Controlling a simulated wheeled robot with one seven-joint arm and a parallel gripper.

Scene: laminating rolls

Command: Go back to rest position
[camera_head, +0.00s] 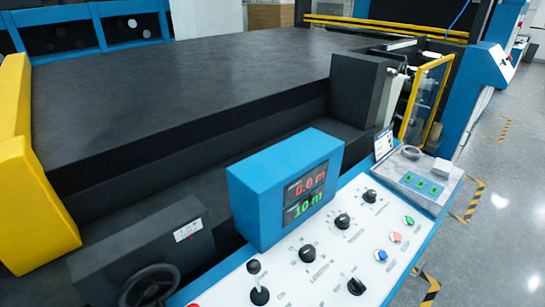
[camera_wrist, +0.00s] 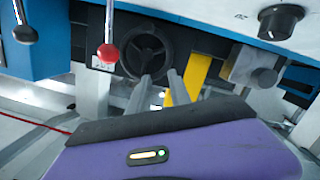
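My gripper (camera_wrist: 160,82) shows in the wrist view, with two grey fingers standing apart and nothing between them. It is open and empty. The purple wrist body (camera_wrist: 190,152) fills the lower part of that view. A dark handwheel (camera_wrist: 147,50) lies beyond the fingertips, and I see no contact with it. My arm and gripper are not visible in the head view.
The control panel (camera_head: 320,258) with knobs, buttons and a joystick (camera_head: 258,284) lies in front. A blue display box (camera_head: 283,188) reads 0.0 m and 10 m. The handwheel also shows in the head view (camera_head: 150,287). A large dark machine bed (camera_head: 190,85) spans behind; open floor (camera_head: 505,220) is right.

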